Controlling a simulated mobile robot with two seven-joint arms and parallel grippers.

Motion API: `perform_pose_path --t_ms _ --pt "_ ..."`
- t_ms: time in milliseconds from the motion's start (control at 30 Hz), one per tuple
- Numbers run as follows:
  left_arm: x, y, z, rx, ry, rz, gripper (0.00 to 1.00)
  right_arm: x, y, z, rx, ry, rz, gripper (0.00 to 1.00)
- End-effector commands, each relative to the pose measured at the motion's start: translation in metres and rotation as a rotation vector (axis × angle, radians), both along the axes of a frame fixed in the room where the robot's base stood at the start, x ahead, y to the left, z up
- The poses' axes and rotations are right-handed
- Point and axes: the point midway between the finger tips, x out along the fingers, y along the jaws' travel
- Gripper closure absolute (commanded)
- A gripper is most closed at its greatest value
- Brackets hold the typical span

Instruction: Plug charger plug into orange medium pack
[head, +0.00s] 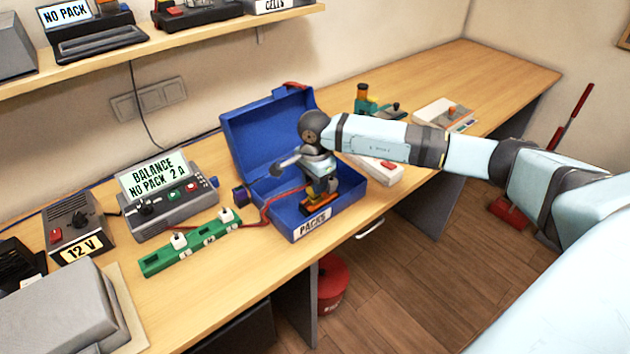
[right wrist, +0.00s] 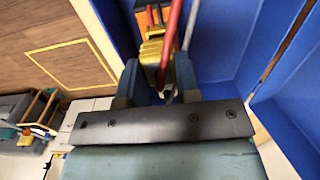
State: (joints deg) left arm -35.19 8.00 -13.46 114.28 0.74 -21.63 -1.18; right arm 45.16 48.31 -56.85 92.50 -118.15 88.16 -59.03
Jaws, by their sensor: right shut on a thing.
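My right gripper (head: 322,188) is inside the open blue box labelled PACKS (head: 312,226), pointing down. It is shut on the yellow charger plug (right wrist: 152,50), which shows between the fingers (right wrist: 157,80) in the right wrist view. A red lead and a grey lead run from the plug back past the gripper. The orange pack (head: 318,206) lies in the box just under the fingers; it also shows beyond the plug in the right wrist view (right wrist: 147,18). The plug is at or very close to the pack; I cannot tell whether it is seated. My left gripper is not in view.
The box's raised lid (head: 262,135) stands behind the gripper. A green strip with white plugs (head: 190,245) and the balance charger (head: 168,203) stand to the left. A white-and-red device (head: 385,172) sits close right of the box.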

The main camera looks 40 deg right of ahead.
Motion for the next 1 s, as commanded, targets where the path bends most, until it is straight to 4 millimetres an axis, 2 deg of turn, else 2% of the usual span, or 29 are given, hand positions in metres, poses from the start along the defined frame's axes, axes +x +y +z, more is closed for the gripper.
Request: perform_pose_path --t_ms 567,600,700,1000 --pt "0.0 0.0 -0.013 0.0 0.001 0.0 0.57 0.0 0.0 -0.015 0.0 0.0 0.0 0.92" --pt "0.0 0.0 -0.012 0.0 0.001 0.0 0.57 0.0 0.0 -0.014 0.0 -0.001 0.0 0.62" --pt "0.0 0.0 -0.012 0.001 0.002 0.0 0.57 0.0 0.0 -0.014 0.0 0.0 0.0 0.39" --pt "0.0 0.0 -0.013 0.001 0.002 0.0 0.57 0.0 0.0 -0.013 0.0 -0.001 0.0 0.39"
